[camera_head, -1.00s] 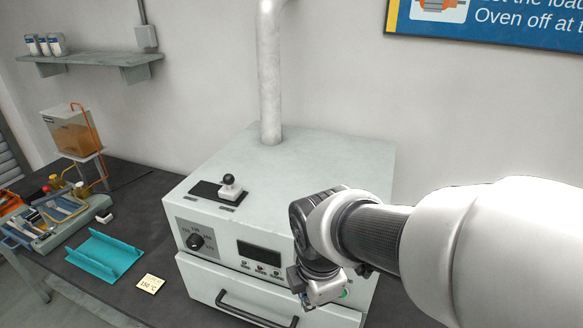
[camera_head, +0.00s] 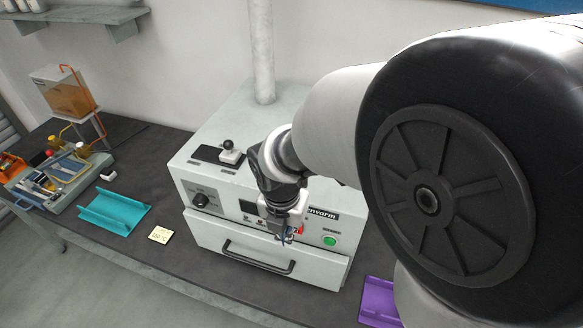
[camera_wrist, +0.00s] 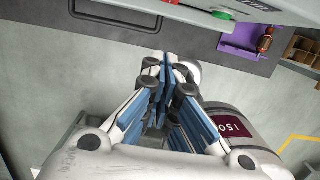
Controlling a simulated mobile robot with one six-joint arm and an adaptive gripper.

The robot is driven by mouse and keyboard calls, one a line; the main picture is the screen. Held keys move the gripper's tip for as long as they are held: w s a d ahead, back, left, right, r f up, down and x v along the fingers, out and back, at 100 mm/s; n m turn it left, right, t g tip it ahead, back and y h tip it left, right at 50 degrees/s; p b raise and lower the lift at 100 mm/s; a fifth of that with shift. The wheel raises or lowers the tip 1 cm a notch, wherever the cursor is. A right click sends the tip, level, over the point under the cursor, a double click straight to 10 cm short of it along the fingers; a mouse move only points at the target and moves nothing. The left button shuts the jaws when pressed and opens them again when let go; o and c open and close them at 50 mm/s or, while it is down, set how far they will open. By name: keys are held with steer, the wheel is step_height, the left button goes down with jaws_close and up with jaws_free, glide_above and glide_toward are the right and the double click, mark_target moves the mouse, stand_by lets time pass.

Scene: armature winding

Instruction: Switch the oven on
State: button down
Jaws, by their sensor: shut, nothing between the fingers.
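The pale grey oven (camera_head: 215,238) stands on the dark bench. Its front panel has a black dial (camera_head: 200,201), a display mostly hidden behind my wrist, and a green button (camera_head: 330,240) at the right. A small red part (camera_head: 301,229) shows beside my gripper, partly hidden. The green button also shows at the top edge of the wrist view (camera_wrist: 222,14). My gripper (camera_head: 284,238) is shut and empty, pointing down in front of the panel, left of the green button. In the wrist view its closed fingers (camera_wrist: 172,62) appear apart from the button.
The drawer handle (camera_head: 258,258) sticks out below the panel. A black-knobbed lever (camera_head: 229,152) stands on the oven top. A purple tray (camera_head: 378,302) lies to the right. A teal holder (camera_head: 113,212) and a yellow note (camera_head: 160,235) lie to the left.

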steer(key=w+d+f, duration=0.1)
steer(key=w+f, duration=0.3)
steer(key=f, duration=0.6)
steer(key=shift+w+d+f, duration=0.2)
steer(key=shift+w+d, duration=0.2)
steer(key=shift+w, duration=0.1)
steer(key=shift+w+d+r+p, duration=0.2)
steer(key=shift+r+p, duration=0.3)
steer(key=shift+p, duration=0.55)
steer(key=shift+a, duration=0.1)
